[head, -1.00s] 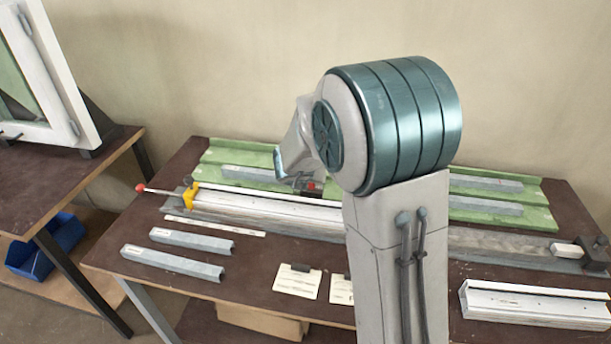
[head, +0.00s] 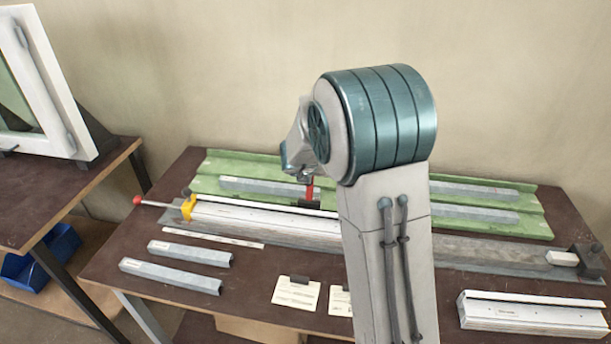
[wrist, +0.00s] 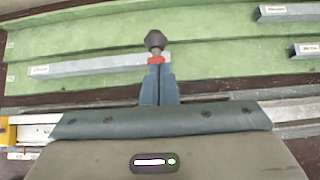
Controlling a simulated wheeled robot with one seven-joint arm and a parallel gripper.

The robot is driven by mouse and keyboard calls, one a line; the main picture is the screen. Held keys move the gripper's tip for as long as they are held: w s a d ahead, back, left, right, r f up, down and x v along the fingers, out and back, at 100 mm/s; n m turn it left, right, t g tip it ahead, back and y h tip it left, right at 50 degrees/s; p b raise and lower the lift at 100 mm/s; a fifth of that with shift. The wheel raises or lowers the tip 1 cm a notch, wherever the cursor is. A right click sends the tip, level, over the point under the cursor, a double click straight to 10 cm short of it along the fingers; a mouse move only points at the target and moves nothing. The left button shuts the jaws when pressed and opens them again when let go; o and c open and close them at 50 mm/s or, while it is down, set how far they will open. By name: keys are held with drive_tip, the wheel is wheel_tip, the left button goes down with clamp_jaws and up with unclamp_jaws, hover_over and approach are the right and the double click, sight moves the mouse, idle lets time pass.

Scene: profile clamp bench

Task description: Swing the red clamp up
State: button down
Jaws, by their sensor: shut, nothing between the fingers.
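The red clamp (head: 310,189) stands at the back edge of the white profile (head: 265,214) on the bench. Its red lever points up from a dark base in the head view. In the wrist view a short red part (wrist: 156,59) and a dark round knob (wrist: 155,40) show just beyond my fingertips. My gripper (wrist: 158,72) is shut and empty, its blue fingers close together right by the red part. I cannot tell if they touch it.
Green rails (head: 245,170) with grey bars lie behind the profile. A yellow block (head: 187,207) and a red-tipped rod (head: 138,200) are at its left end. Grey bars (head: 190,253), paper cards (head: 296,293) and a white profile piece (head: 530,314) lie in front.

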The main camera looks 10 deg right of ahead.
drive_tip(key=shift+w+d+f, duration=0.2)
drive_tip(key=shift+f, duration=0.15)
drive_tip(key=shift+s+a+f, duration=0.1)
drive_tip(key=shift+s+a, duration=0.2)
drive_tip(key=shift+a, duration=0.15)
drive_tip(key=s+a+r+n+t+y+p, duration=0.1)
drive_tip(key=s+a+r+n+y, duration=0.35)
drive_tip(key=s+r+n, duration=0.55)
drive_tip(key=s+a+r+n+t+y+p, duration=0.1)
drive_tip(key=s+a+r+n+y, duration=0.35)
drive_tip(key=n, duration=0.75)
drive_tip(key=s+d+f+n+g+h, duration=0.2)
drive_tip(key=s+d+n+g, duration=0.1)
drive_tip(key=s+n, duration=0.6)
drive_tip(key=s+d+f+n+g+h, duration=0.2)
drive_tip(key=s+d+n, duration=0.3)
drive_tip(key=s+n, duration=0.4)
drive_tip(key=s+g+h, duration=0.1)
drive_tip(key=s, duration=0.1)
drive_tip(key=shift+s+n+g, duration=0.3)
